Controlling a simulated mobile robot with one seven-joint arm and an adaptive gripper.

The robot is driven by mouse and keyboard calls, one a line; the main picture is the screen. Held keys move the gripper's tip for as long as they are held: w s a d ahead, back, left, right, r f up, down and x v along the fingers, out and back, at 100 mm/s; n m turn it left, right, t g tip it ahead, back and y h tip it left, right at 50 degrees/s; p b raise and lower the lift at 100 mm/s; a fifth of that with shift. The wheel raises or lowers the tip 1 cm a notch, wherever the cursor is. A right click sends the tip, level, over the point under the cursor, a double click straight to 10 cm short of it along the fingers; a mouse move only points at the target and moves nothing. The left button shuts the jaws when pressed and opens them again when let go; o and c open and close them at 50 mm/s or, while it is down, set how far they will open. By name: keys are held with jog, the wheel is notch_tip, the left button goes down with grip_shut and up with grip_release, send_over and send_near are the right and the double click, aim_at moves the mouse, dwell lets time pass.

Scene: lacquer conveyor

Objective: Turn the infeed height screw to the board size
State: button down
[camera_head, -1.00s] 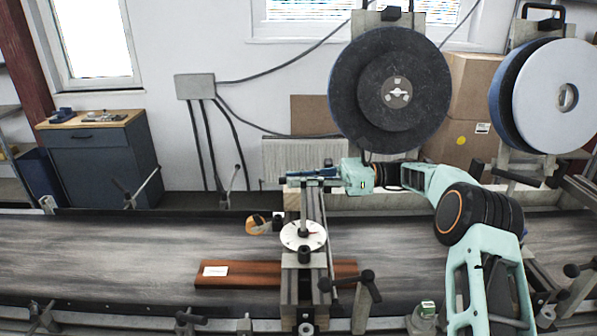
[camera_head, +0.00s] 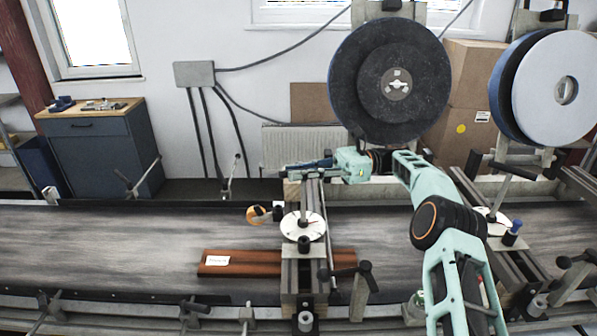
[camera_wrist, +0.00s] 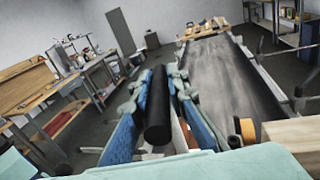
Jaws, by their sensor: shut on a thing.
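My gripper (camera_head: 306,168) is at the top of the infeed height post, above the round white dial (camera_head: 303,226). In the wrist view its blue-padded fingers (camera_wrist: 158,118) are shut around a black cylindrical handle (camera_wrist: 158,100). The dial has a red pointer toward its right side; its markings are too small to read. A reddish-brown board (camera_head: 240,263) with a white label (camera_head: 217,260) lies on the conveyor, passing behind the metal post (camera_head: 302,277) below the dial. The screw's lower part is hidden.
The dark conveyor belt (camera_head: 120,245) runs across the view. Large abrasive discs (camera_head: 375,110) (camera_head: 560,90) hang behind. An orange roll (camera_head: 257,215) sits left of the post. Clamp levers line the front rail.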

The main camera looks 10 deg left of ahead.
jog(key=shift+s, duration=0.1)
jog(key=c, duration=1.9)
grip_release()
jog(key=shift+r, duration=0.15)
notch_tip(320, 180, up, 10)
jog(key=shift+f, duration=0.1)
